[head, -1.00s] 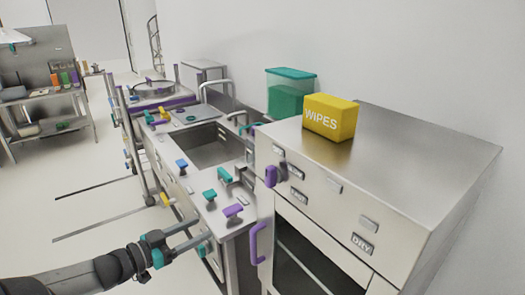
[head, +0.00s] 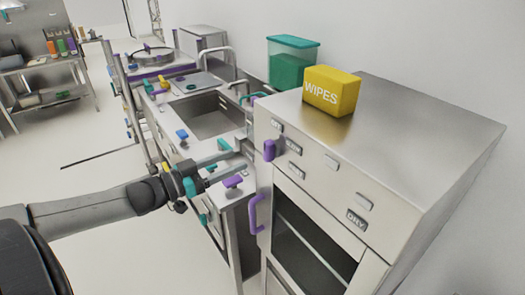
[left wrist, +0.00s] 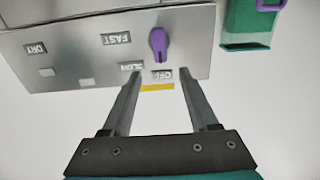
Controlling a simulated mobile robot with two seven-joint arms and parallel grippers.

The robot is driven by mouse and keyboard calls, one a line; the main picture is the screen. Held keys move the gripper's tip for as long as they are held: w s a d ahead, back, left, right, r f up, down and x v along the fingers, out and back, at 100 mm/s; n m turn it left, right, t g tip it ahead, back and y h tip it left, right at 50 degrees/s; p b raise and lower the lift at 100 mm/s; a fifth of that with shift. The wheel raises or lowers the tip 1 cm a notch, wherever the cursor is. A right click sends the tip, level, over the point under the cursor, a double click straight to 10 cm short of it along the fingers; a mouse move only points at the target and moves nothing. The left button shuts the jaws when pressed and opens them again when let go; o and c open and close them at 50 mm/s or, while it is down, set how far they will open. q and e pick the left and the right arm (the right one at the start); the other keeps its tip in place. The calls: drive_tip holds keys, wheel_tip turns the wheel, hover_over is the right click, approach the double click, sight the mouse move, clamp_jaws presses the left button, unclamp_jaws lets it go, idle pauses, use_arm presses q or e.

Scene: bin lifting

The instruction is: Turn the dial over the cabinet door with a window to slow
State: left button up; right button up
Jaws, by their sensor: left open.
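The purple dial (head: 270,150) sits on the upper front panel of the steel cabinet (head: 430,130), above a door with a dark window (head: 310,260). The left wrist view is upside down and shows the dial (left wrist: 158,43) close to the OFF label (left wrist: 162,75), with the SLOW label (left wrist: 130,67) beside it and the FAST label (left wrist: 116,39) farther off. My left gripper (head: 238,160) is open and empty, a little left of the dial in the head view. The dial shows between and beyond its fingers (left wrist: 160,73) in the wrist view. My right gripper is not in view.
A purple door handle (head: 254,214) sticks out below the dial. A yellow WIPES box (head: 331,90) stands on the cabinet top, and a green container (head: 291,62) behind.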

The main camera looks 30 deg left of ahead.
sight(265, 148)
use_arm(q)
drive_tip(key=shift+b+x, duration=0.55)
drive_tip(key=shift+x, duration=4.25)
drive_tip(key=shift+c, duration=0.2)
clamp_jaws()
